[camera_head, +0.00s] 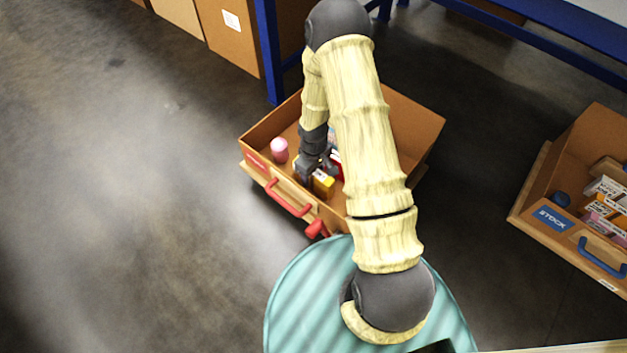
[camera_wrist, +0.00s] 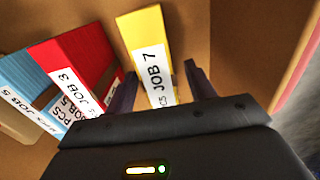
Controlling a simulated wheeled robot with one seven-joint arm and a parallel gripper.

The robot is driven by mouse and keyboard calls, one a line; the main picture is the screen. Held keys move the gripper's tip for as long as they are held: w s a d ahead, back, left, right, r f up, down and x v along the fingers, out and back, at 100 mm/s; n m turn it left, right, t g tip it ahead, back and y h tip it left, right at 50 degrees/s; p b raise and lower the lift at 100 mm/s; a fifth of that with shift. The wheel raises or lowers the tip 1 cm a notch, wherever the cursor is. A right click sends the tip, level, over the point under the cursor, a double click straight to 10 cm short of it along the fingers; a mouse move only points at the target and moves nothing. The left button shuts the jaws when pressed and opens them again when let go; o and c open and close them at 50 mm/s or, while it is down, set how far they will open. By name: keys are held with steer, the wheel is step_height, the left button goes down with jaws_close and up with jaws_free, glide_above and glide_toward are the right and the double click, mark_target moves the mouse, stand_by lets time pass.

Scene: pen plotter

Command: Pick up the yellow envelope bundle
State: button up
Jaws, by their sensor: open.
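The yellow envelope bundle (camera_wrist: 150,45) bears a white label reading "JOB 7" and stands in a brown box in the wrist view. Its labelled end lies between the two open fingers of my gripper (camera_wrist: 160,88). I cannot tell whether either finger touches it. In the head view the yellow bundle (camera_head: 323,184) shows just beside my gripper (camera_head: 316,175), which reaches down into the box with the red handle (camera_head: 288,200). My arm hides part of that box.
A red bundle (camera_wrist: 75,62) and a blue bundle (camera_wrist: 22,78) stand left of the yellow one. A pink cylinder (camera_head: 279,150) is in the same box, at its left. A second box labelled "STOCK" (camera_head: 552,219) stands at the right. A blue table leg (camera_head: 268,50) rises behind.

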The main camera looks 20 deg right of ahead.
stand_by(0.4)
steer(key=c, duration=1.1)
steer(key=shift+c, duration=0.2)
steer(key=shift+r, duration=0.15)
step_height(320, 180, up, 10)
steer(key=p, duration=0.6)
steer(key=shift+p, duration=0.4)
